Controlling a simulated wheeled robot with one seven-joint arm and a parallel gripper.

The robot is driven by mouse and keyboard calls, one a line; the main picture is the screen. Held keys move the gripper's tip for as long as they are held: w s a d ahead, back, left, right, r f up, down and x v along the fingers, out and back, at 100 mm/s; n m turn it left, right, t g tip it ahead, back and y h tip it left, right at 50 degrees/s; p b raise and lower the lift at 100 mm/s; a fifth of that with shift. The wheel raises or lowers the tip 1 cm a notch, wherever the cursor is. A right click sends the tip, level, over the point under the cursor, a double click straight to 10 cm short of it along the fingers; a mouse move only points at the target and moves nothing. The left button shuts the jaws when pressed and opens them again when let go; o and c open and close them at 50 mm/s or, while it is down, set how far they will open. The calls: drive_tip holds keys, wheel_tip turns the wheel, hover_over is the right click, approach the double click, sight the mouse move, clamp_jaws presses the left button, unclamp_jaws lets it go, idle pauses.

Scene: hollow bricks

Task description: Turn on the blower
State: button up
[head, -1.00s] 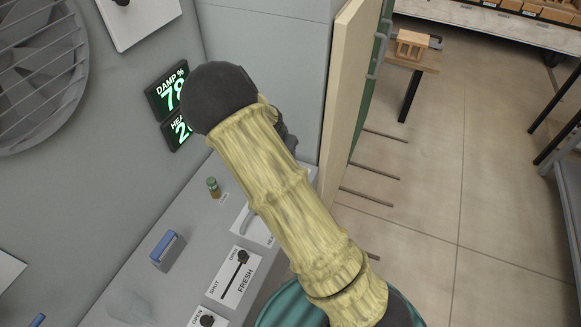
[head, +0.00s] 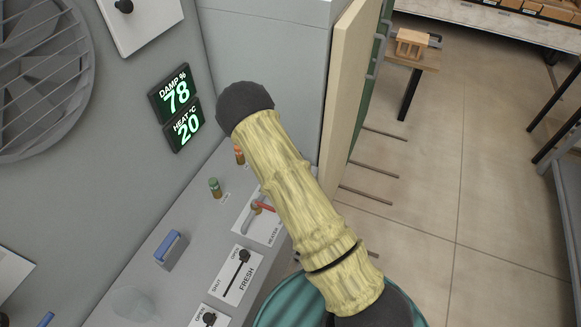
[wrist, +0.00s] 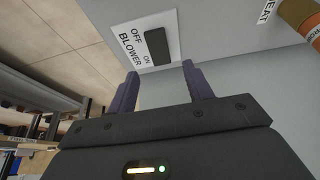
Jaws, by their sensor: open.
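The blower switch (wrist: 157,42) is a dark block on a white plate marked OFF, ON and BLOWER, in the upper middle of the wrist view. I cannot tell which way it is set. My gripper (wrist: 160,70) is open, its two purple fingers apart with nothing between them. The fingertips point at the lower part of the plate, close to it in the picture; contact cannot be made out. In the head view my arm hides the gripper and the blower switch.
A fan (head: 38,75) is on the grey wall, beside a DAMP 78 and HEAT 20 display (head: 176,108). The grey ledge carries the FRESH slider (head: 237,274), red-handled HEATER lever (head: 262,206), blue-topped block (head: 171,250) and green-topped cylinder (head: 215,187). An orange-brown cylinder (wrist: 299,14) is near the gripper.

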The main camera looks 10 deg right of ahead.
drive_tip(key=p+x, duration=0.2)
drive_tip(key=x, duration=0.4)
drive_tip(key=shift+w+f, duration=0.1)
drive_tip(key=shift+f, duration=0.2)
